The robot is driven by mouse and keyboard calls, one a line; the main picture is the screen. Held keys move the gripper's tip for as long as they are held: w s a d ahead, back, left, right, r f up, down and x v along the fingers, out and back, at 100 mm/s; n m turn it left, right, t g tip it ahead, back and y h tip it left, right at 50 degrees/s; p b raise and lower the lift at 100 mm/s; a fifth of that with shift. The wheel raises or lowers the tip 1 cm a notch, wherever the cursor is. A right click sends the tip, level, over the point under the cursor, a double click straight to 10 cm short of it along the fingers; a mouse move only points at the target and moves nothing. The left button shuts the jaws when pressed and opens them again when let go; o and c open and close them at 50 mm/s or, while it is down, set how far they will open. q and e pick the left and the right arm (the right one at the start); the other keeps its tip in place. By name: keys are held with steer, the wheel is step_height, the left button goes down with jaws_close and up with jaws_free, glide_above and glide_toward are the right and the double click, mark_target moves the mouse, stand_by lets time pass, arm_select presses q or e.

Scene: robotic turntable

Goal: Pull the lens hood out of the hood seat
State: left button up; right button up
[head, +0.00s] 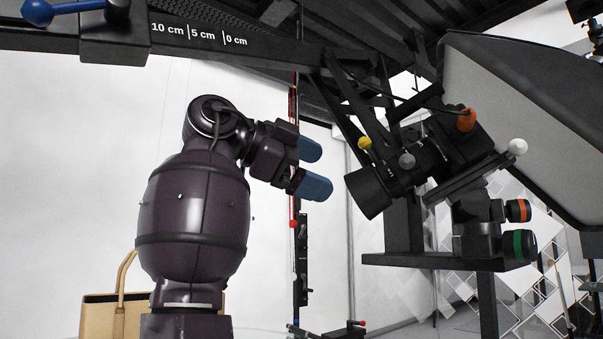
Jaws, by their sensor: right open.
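A black camera (455,145) with a ribbed lens barrel hangs at the right, tilted down to the left. The wide black cylinder at the front of the lens looks like the lens hood (369,192). It appears seated on the barrel, and the hood seat is not separately visible. My right gripper (322,169) has two blue fingertips spread apart, pointing right toward the hood. It is open and empty, with a small gap to the hood in the picture; depth is hard to tell. My left gripper is not in view.
A large softbox panel (530,110) fills the upper right. A black bracket (435,261) with green and orange knobs sits below the camera. A black beam (185,45) marked in centimetres crosses the upper left. A thin upright pole (303,255) stands near my gripper.

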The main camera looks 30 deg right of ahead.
mark_target(357, 188)
steer(key=b+x, duration=0.1)
steer(key=x, duration=0.7)
steer(key=shift+w+d+f, duration=0.1)
steer(key=shift+d+f, duration=0.15)
steer(key=shift+d, duration=0.05)
steer(key=shift+d+b, duration=0.3)
steer(key=shift+d, duration=0.35)
steer(key=c, duration=0.8)
steer(key=shift+f, duration=0.1)
steer(key=shift+w+a+f, duration=0.4)
steer(key=shift+w+a, duration=0.05)
steer(key=shift+w, duration=0.15)
steer(key=shift+w+a+f, duration=0.35)
steer(key=shift+w+a, duration=0.1)
steer(key=shift+w, duration=0.15)
